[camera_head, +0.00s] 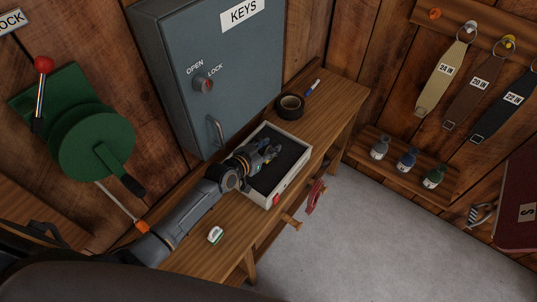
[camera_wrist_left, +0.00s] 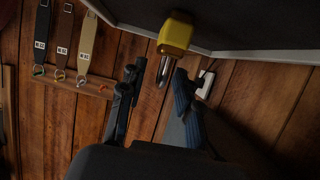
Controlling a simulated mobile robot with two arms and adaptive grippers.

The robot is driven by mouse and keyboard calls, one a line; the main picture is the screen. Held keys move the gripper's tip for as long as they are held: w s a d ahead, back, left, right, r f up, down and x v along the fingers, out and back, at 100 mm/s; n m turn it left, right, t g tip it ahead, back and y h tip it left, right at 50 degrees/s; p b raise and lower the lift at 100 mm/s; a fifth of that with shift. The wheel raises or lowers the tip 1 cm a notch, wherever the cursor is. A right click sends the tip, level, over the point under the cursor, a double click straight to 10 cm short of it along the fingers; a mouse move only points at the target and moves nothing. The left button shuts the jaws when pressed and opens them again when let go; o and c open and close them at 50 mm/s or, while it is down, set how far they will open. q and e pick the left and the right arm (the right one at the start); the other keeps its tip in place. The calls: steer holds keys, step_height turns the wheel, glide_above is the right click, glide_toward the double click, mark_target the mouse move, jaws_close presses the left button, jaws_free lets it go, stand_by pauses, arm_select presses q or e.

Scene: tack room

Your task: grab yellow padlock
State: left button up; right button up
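The yellow padlock (camera_wrist_left: 176,33) shows in the left wrist view at the top centre, with its metal shackle toward my gripper. It is at the dark-lined tray. My left gripper (camera_wrist_left: 159,70) is open, its two dark fingers apart on either side of the shackle. The padlock's body is just beyond the fingertips. I cannot tell whether a finger touches it. In the head view my left gripper (camera_head: 271,152) reaches over the tray (camera_head: 291,186), and the padlock is mostly hidden there by the gripper. My right gripper is not in view.
The tray stands on a wooden bench (camera_head: 334,98) below a grey key cabinet (camera_head: 213,75). A roll of black tape (camera_head: 289,105) and a marker (camera_head: 312,87) lie behind it. A green reel (camera_head: 95,145) is at left.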

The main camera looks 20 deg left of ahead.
arm_select(q)
jaws_close()
steer(key=shift+r, duration=0.1)
